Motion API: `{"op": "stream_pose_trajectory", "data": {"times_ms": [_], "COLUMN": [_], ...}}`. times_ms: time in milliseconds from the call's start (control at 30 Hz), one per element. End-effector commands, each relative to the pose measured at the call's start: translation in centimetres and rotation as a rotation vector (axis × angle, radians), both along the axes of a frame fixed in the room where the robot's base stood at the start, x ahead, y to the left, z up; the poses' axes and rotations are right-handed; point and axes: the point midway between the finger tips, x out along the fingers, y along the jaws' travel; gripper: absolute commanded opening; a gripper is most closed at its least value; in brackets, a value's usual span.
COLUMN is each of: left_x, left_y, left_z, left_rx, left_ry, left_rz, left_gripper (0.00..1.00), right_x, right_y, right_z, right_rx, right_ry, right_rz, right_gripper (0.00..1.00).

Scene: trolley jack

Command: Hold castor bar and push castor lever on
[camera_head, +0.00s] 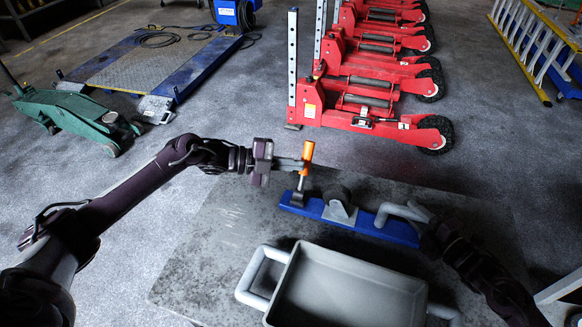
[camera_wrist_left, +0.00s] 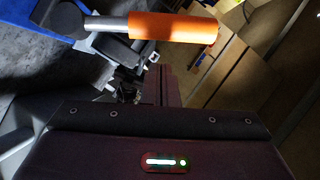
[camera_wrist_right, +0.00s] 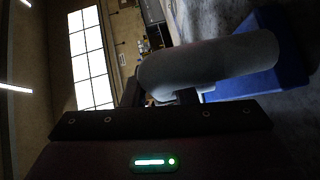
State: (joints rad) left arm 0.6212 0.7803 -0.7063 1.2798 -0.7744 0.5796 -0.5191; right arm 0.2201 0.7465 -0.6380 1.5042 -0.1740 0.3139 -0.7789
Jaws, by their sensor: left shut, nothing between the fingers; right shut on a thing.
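The castor bar (camera_head: 322,211) is a blue bar on the dark table, with a grey castor (camera_head: 340,204) at its middle and a grey handle (camera_head: 400,210) at its right end. The castor lever (camera_head: 306,160), with an orange grip, stands up at the bar's left end. My left gripper (camera_head: 292,164) is shut and empty right beside the lever; contact cannot be told. The orange grip (camera_wrist_left: 172,27) lies just beyond its fingers in the left wrist view. My right gripper (camera_head: 425,229) is shut on the grey handle, which also shows in the right wrist view (camera_wrist_right: 215,62).
A grey tray (camera_head: 350,288) with side handles stands on the table (camera_head: 225,235) in front of the bar. Several red trolley jacks (camera_head: 375,95) stand behind on the floor. A green jack (camera_head: 75,112) and a blue platform (camera_head: 150,62) are at the left. The table's left part is clear.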

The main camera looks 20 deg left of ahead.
Motion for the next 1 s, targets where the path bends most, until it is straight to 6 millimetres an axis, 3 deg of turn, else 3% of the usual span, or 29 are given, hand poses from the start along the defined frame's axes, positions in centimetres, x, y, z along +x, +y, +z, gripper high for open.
{"op": "stream_pose_trajectory", "data": {"times_ms": [667, 833, 1000], "left_x": [0.3, -0.3, -1.7], "left_y": [0.1, 1.7, 4.7], "left_z": [-0.1, 0.2, 0.9], "left_rx": [0.001, 0.004, 0.004], "left_ry": [0.034, 0.033, 0.034], "left_rz": [0.0, 0.002, 0.002], "left_gripper": [0.0, 0.0, 0.0], "right_x": [-0.3, -0.3, -0.3], "right_y": [0.1, 0.1, 0.1], "right_z": [-0.6, -0.6, -0.7], "right_rx": [-0.005, -0.005, -0.005], "right_ry": [0.014, 0.014, 0.014], "right_rz": [0.004, 0.004, 0.004], "right_gripper": [0.0, 0.0, 0.0]}}
